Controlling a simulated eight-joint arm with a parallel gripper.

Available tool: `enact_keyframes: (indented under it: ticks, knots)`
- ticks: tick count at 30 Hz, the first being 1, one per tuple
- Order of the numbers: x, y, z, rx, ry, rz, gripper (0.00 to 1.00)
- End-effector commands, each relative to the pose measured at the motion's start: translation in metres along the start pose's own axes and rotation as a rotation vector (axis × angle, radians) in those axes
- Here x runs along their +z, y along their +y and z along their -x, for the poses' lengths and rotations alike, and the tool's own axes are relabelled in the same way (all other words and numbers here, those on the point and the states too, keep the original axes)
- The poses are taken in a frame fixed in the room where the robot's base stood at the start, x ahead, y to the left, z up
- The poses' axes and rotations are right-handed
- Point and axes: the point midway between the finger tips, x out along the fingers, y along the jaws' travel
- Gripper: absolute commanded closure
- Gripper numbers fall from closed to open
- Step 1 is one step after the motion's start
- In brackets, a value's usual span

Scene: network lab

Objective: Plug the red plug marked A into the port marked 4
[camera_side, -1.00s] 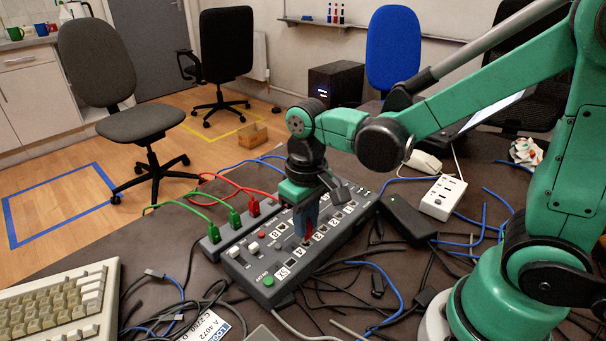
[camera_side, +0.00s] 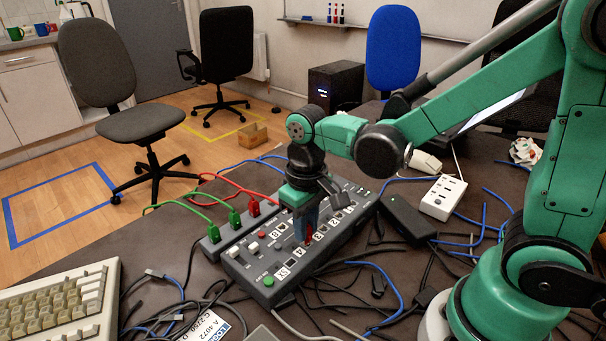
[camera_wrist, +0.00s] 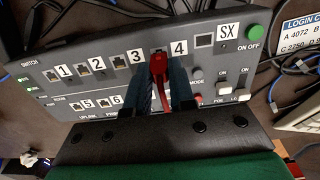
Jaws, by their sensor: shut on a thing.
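My gripper (camera_side: 307,232) is shut on a red plug (camera_wrist: 158,66), held between its two blue fingers over the grey switch panel (camera_side: 262,262). In the wrist view the plug is at the place just left of the label 4 (camera_wrist: 179,48), hiding the socket there. I cannot tell whether the plug is in the socket or just above it. Its red cable runs back between the fingers. No letter A is readable on it. In the side view the plug (camera_side: 309,238) shows only as a small red patch by the fingertips.
Another red plug (camera_side: 253,208) and two green plugs (camera_side: 234,217) sit in a strip behind the panel. The panel has a green button (camera_side: 268,282) and sliders. Loose cables, a keyboard (camera_side: 58,303) and a power strip (camera_side: 443,198) lie around.

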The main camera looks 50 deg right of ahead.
Motion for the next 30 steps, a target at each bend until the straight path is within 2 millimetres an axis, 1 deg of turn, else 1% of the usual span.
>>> enact_keyframes:
  ticks: [15, 16, 19, 20, 30]
  knots:
    - [-0.0001, 0.0, -0.0059, 0.0, 0.0, 0.0, 1.0]
    - [-0.0001, 0.0, -0.0061, 0.0, 0.0, 0.0, 0.78]
    - [0.0, 0.0, -0.0059, 0.0, 0.0, 0.0, 0.5]
    - [0.0, 0.0, -0.0059, 0.0, 0.0, 0.0, 0.44]
    - [-0.0002, 0.0, -0.0041, 0.0, 0.0, 0.0, 0.44]
